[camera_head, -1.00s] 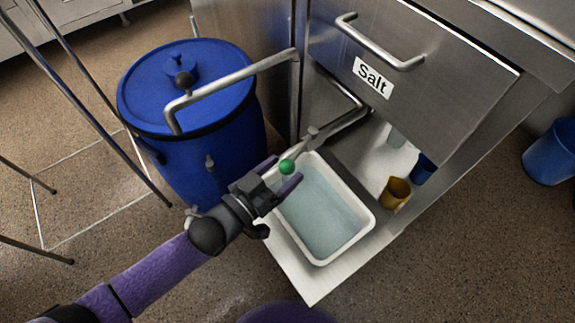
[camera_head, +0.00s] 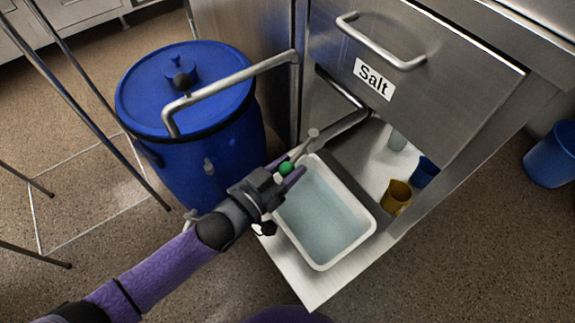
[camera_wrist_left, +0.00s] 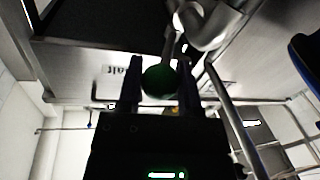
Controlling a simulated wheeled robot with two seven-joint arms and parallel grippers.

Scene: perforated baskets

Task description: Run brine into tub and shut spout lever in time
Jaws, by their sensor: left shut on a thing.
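The white tub (camera_head: 322,213) sits on the metal shelf below the drawer and holds pale, bluish liquid. The spout lever with its green ball knob (camera_head: 286,168) is above the tub's far left corner. My left gripper (camera_head: 284,175) is shut on the green knob, which also shows between the fingers in the left wrist view (camera_wrist_left: 160,80). The metal spout pipe (camera_head: 343,124) comes from under the drawer. Whether liquid is running from its mouth cannot be made out. The blue barrel (camera_head: 185,90) stands to the left. My right gripper is not in view.
A drawer labelled Salt (camera_head: 374,79) overhangs the shelf. A yellow cup (camera_head: 396,196) and a blue cup (camera_head: 424,172) stand right of the tub. A blue bin (camera_head: 550,155) is on the floor at the right. Thin metal legs stand at the left.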

